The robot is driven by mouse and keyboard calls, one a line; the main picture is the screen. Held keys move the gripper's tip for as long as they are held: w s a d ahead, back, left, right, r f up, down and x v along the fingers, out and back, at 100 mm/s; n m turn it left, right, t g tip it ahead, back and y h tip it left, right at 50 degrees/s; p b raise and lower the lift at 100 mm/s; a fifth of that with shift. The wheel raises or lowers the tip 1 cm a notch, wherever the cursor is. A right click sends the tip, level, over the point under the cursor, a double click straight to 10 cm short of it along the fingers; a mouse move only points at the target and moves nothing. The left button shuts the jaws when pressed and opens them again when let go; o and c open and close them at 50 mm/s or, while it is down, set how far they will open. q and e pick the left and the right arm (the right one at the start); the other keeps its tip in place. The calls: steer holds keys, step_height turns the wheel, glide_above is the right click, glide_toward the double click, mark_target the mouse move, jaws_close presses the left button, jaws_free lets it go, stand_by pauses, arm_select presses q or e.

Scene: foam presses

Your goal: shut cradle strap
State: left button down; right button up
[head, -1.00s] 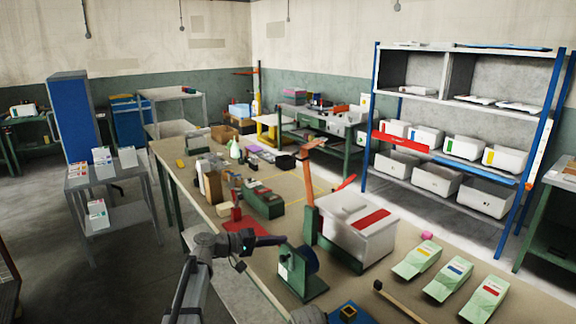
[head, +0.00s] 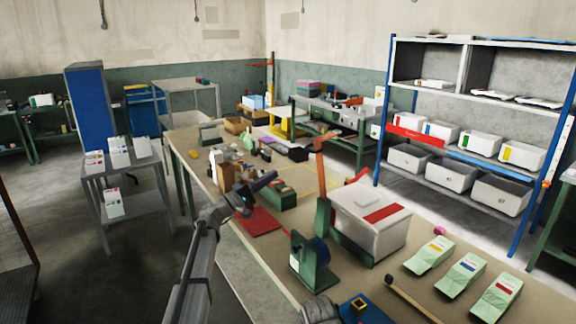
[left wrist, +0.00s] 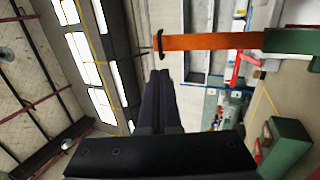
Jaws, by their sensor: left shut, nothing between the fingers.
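An orange strap (head: 320,165) stands nearly upright, open, on a green post (head: 323,222) beside a white box with a red label (head: 370,222). In the left wrist view, the strap (left wrist: 210,42) lies across the picture with a dark end piece, and its green post (left wrist: 292,42) is at the right. My left gripper (head: 267,180) is shut and empty, left of the strap and apart from it. Its dark fingers also show in the left wrist view (left wrist: 158,80), below the strap's dark end in the picture.
A green stand with a blue wheel (head: 312,262) is in front of the post. A red plate (head: 257,221) lies left of it. Several green packs, one with a yellow label (head: 428,256), lie at the right. A blue shelf rack (head: 383,110) stands behind.

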arm_select(q)
steer(key=p+x, duration=0.4)
steer(key=x, duration=0.9)
steer(key=shift+w+d, duration=0.1)
steer(key=shift+d+r+p, duration=0.1)
steer(key=shift+r+p, duration=0.05)
steer(key=shift+p, duration=0.25)
